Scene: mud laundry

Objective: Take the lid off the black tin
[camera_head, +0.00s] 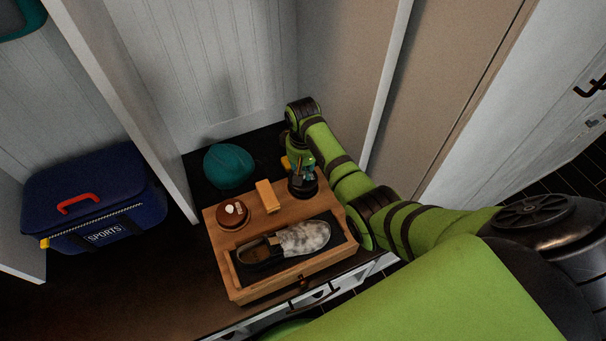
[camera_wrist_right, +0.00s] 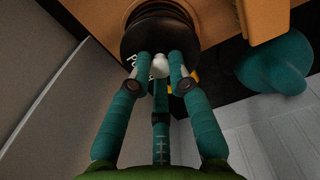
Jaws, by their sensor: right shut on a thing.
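The black tin (camera_head: 303,189) stands at the back right of the wooden shoe-care box (camera_head: 328,262). In the right wrist view the tin's round black lid (camera_wrist_right: 147,38) fills the top middle, with a pale knob (camera_wrist_right: 161,67) at its centre. My right gripper (camera_head: 302,170) is over the tin. Its teal fingers (camera_wrist_right: 161,75) are shut on the knob in the right wrist view. The tin's body is largely hidden by the lid and fingers there. I cannot tell whether the lid is seated or raised. My left gripper is not in view.
A dirty shoe (camera_head: 303,238) lies on the box's dark mat (camera_head: 343,251). A brown round tin (camera_head: 232,222) and a tan block (camera_head: 267,196) are left of the black tin. A teal cap (camera_head: 228,166) sits behind. A blue sports bag (camera_head: 95,195) stands far left; panels flank the nook.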

